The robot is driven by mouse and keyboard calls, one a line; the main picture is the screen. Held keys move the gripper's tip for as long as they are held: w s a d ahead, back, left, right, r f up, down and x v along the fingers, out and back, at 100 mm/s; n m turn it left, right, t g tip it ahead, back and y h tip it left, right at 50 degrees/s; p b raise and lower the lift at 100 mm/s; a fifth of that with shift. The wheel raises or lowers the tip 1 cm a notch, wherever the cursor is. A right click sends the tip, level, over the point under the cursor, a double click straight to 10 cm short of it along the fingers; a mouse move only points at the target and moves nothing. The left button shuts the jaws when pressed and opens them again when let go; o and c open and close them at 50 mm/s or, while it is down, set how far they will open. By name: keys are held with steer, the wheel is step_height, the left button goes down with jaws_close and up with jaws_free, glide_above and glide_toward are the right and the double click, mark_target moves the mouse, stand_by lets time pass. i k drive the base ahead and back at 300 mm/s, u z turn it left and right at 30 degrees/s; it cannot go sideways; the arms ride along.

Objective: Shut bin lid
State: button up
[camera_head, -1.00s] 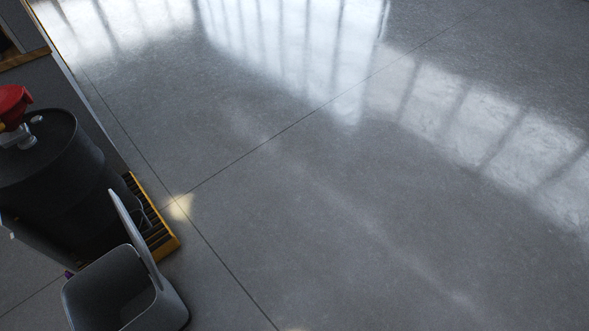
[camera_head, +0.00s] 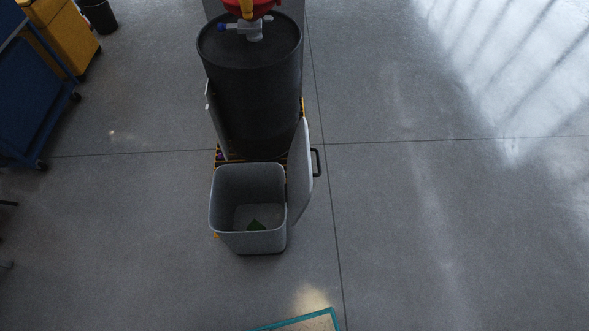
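The grey bin (camera_head: 248,240) stands on the floor near the middle of the view, in front of a black drum. Its lid (camera_head: 300,172) stands open and upright along the bin's right side, with a dark handle (camera_head: 317,163) on the lid's outer face. My gripper is not in view.
The black drum (camera_head: 250,95) with a red top fitting stands behind the bin on a yellow-edged grate. A blue cart (camera_head: 35,95) and yellow cabinet (camera_head: 62,38) are at the left. A teal-edged board (camera_head: 300,322) shows at the bottom. Floor to the right is clear.

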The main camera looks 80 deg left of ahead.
mark_target(300, 175)
steer(key=z, duration=0.05)
steer(key=i, duration=2.45)
steer(key=u, duration=4.15)
